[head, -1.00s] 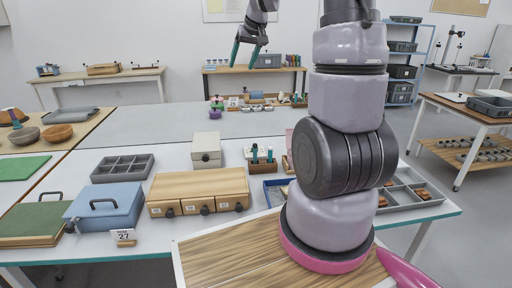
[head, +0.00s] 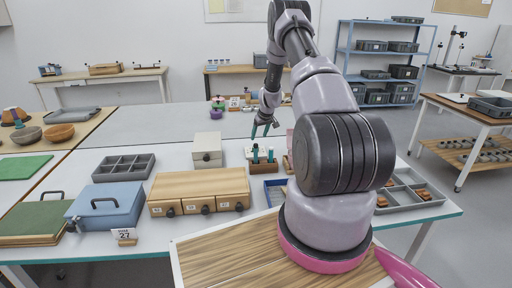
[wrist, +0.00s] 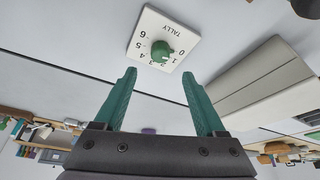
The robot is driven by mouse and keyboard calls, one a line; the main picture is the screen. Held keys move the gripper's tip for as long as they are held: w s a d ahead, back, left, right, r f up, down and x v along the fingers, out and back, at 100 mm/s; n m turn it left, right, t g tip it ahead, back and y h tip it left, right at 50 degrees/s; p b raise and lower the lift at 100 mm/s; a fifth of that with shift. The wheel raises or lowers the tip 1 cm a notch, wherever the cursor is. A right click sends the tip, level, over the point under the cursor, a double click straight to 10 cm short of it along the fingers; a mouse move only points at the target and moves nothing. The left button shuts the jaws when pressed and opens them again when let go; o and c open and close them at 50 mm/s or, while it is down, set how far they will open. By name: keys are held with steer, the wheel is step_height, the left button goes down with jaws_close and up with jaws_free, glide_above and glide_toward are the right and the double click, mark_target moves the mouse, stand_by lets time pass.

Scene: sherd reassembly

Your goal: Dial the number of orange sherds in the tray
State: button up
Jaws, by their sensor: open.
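A white tally dial plate (wrist: 163,40) with a green knob (wrist: 161,52) and printed numbers shows in the wrist view, upside down. The number the knob points at is unclear. My gripper (wrist: 158,76) is open and empty, its teal fingers apart, with the knob beyond the tips. In the head view my gripper (head: 264,130) hangs above the far part of the table, near the rack of teal-capped tubes. A grey compartment tray (head: 408,206) at the right holds several orange-brown sherds (head: 423,194); my arm hides its left part.
A cream box (head: 207,150) stands left of my gripper. The wooden rack (head: 236,183) of tubes, a wooden drawer chest (head: 190,187), a blue case (head: 105,205) and an empty dark compartment tray (head: 123,168) are also on the table. A blue tray (head: 270,203) is partly hidden.

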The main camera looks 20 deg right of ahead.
steer(key=x, duration=0.8)
steer(key=shift+w+f, duration=0.1)
steer(key=shift+f, duration=0.2)
jaws_close()
